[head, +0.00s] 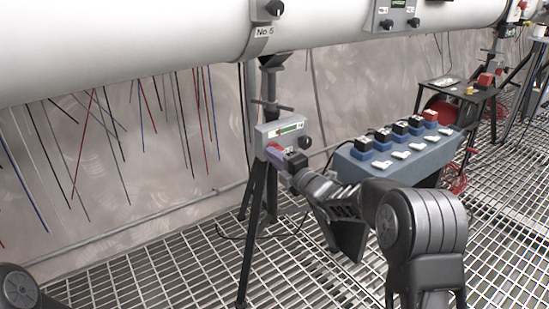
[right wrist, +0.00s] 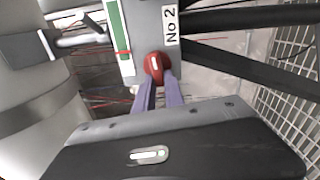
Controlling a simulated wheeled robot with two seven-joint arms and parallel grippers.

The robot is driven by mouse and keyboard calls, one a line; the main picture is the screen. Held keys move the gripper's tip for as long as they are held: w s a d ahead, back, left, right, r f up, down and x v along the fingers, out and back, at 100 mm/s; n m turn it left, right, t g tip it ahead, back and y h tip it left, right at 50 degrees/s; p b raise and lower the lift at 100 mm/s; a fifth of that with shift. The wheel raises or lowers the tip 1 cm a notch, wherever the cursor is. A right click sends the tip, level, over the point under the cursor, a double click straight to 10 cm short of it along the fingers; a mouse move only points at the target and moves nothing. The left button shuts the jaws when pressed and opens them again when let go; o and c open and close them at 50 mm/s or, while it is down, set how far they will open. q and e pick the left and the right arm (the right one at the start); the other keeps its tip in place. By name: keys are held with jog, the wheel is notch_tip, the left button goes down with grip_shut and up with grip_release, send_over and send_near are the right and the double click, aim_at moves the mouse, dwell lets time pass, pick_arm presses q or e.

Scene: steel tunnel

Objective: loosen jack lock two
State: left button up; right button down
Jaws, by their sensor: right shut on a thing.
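The jack stand's grey box (head: 270,131) sits on a black tripod under the big pipe. In the right wrist view the box bears a "No 2" label (right wrist: 170,25) and a green strip gauge (right wrist: 118,30). A red round knob (right wrist: 157,66) with a white mark is on the box. My right gripper (right wrist: 159,80) is shut on this red knob, its purple fingers on either side. In the head view the right gripper (head: 274,154) reaches the front of the box, and the knob is mostly hidden by the fingers. My left gripper is out of view.
The white pipe (head: 130,45) runs overhead, with a "No 5" label (head: 264,32). A blue-grey console (head: 395,168) with several switches stands close right of my right gripper. Thin coloured wires hang along the wall. The grating floor (head: 150,275) at the left is clear.

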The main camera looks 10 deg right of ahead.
jog(key=shift+f, duration=0.1)
jog(key=c, duration=1.4)
grip_release()
jog(key=shift+c, duration=0.2)
jog(key=p+v, duration=0.2)
jog(key=v, duration=0.5)
jog(key=shift+s, duration=0.4)
